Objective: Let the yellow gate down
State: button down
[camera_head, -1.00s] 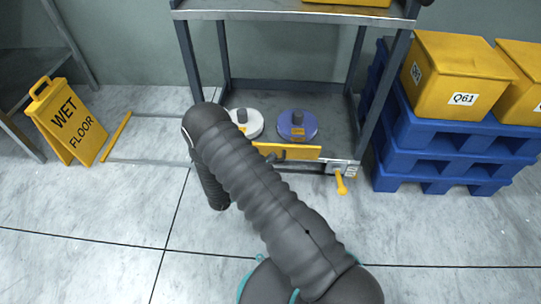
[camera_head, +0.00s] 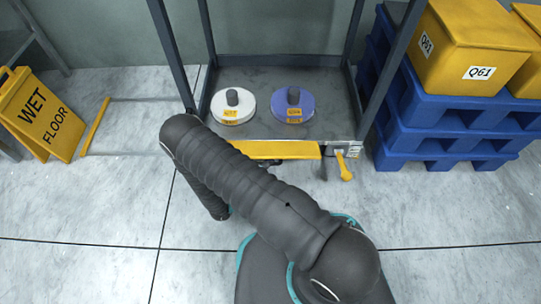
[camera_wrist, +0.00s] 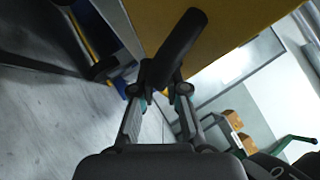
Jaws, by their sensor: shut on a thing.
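The yellow gate (camera_head: 285,150) spans the front of the rack's low shelf in the head view. Its left part is hidden behind my arm, and I cannot tell its exact tilt. In the wrist view the gate is a large yellow panel (camera_wrist: 232,22) close above my gripper. My gripper (camera_wrist: 163,82) is shut on a black bar-shaped handle (camera_wrist: 182,42) that stands out from the panel. In the head view my gripper is hidden behind my arm. A yellow lever (camera_head: 343,168) hangs at the gate's right end, beside a pale bracket.
A white reel (camera_head: 220,106) and a blue reel (camera_head: 278,108) sit on the low shelf (camera_head: 258,75) behind the gate. Blue pallets (camera_head: 425,110) with yellow boxes (camera_head: 465,45) stand right. A wet floor sign (camera_head: 40,115) stands left. The floor before the rack is clear.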

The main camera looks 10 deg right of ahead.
aim_at(267, 154)
jog(key=shift+w+f+m+g+h, duration=0.15)
jog(key=shift+f+m+h, duration=0.25)
jog(key=shift+m, duration=0.2)
jog(key=shift+f+m+g+h, duration=0.15)
jog(key=shift+f+m+h, duration=0.1)
jog(key=shift+m+h, duration=0.25)
jog(key=c, duration=1.2)
grip_release()
jog(key=shift+a, duration=0.15)
jog(key=r, duration=0.9)
jog(key=shift+d+r, duration=0.2)
jog(key=shift+r, duration=0.3)
jog(key=shift+a, duration=0.1)
